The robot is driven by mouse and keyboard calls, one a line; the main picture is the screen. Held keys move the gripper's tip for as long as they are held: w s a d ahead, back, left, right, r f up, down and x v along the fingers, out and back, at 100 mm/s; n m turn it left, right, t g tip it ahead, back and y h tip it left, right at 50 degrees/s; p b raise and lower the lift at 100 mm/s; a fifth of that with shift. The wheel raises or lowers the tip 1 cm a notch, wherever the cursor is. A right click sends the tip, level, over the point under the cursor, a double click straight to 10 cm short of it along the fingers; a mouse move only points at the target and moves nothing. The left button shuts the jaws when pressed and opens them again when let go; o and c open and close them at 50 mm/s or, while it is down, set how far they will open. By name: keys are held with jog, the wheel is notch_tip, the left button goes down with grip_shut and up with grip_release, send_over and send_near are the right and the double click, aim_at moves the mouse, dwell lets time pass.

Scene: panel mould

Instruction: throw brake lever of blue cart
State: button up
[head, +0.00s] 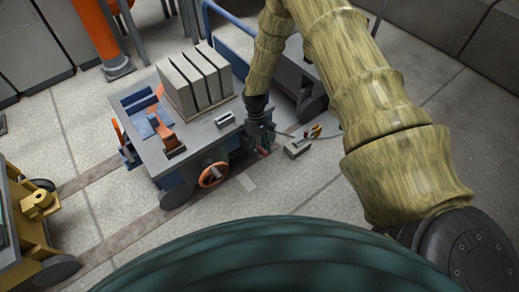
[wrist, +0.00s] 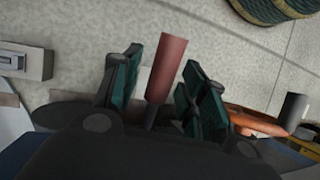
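The blue cart (head: 185,145) stands left of centre in the head view, with a grey top and upright grey slabs (head: 195,78). My gripper (head: 263,143) is low at the cart's right end. In the wrist view a lever with a red handle (wrist: 166,68) stands between the two green-padded fingers of my gripper (wrist: 160,85). The fingers are apart, with a gap visible at the left of the handle; contact at the right cannot be told. The lever's lower end is hidden behind my gripper. An orange handwheel (head: 213,174) is on the cart's near side, also at right in the wrist view (wrist: 255,122).
A small grey box (head: 298,147) lies on the floor right of my gripper. A yellow cart (head: 35,205) stands at the left. Another cart (head: 295,80) is behind my arm. An orange post (head: 100,30) rises at the back left. Floor at the right is clear.

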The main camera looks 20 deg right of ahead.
jog(key=shift+w+r, duration=0.1)
jog(key=v, duration=1.1)
jog(key=shift+w+r, duration=0.2)
jog(key=shift+r, duration=0.1)
